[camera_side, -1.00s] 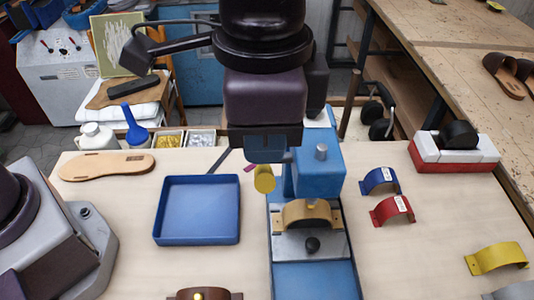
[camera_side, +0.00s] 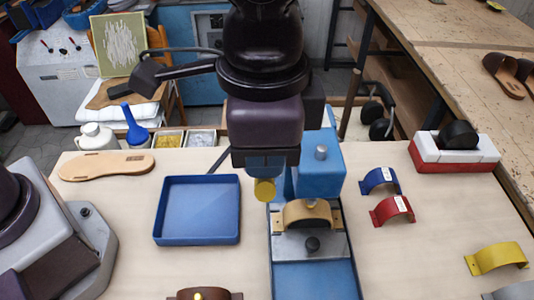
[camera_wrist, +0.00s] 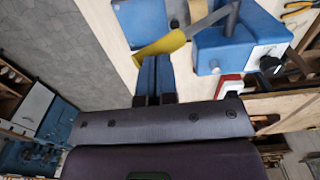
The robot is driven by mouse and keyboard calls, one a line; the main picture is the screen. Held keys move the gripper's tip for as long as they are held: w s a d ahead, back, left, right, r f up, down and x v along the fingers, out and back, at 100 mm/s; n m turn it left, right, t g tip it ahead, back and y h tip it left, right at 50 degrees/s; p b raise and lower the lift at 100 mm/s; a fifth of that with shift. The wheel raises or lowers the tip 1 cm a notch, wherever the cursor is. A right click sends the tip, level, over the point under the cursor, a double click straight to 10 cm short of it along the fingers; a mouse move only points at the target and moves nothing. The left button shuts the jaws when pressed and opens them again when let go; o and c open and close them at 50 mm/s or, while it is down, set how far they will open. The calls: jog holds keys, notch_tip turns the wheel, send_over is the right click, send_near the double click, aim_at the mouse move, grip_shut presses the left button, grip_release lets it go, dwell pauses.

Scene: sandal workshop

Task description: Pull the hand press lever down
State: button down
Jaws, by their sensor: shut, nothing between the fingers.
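The hand press has a blue body (camera_side: 320,172) and a blue base (camera_side: 315,280) on the table. Its lever has a yellow grip (camera_side: 265,190), which sticks out to the left of the body. My gripper (camera_side: 265,172) is shut and empty, directly above the grip, and appears to touch it from above. In the wrist view the blue fingers (camera_wrist: 153,78) are together beside the yellow grip (camera_wrist: 160,47), and the press body (camera_wrist: 240,42) is at the right. A tan curved strap (camera_side: 308,211) sits on the plate under the press head.
A blue tray (camera_side: 160,212) stands left of the press and a sandal sole (camera_side: 105,165) lies behind it. Blue (camera_side: 380,180), red (camera_side: 392,209) and yellow (camera_side: 496,258) straps lie at the right. Table between is clear.

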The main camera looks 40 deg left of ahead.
jog(key=shift+f, duration=1.5)
jog(key=shift+s+d+f, duration=0.15)
jog(key=shift+s+f, duration=0.05)
jog(key=shift+f, duration=0.3)
jog(key=shift+s+d+f, duration=0.15)
jog(key=shift+f, duration=0.3)
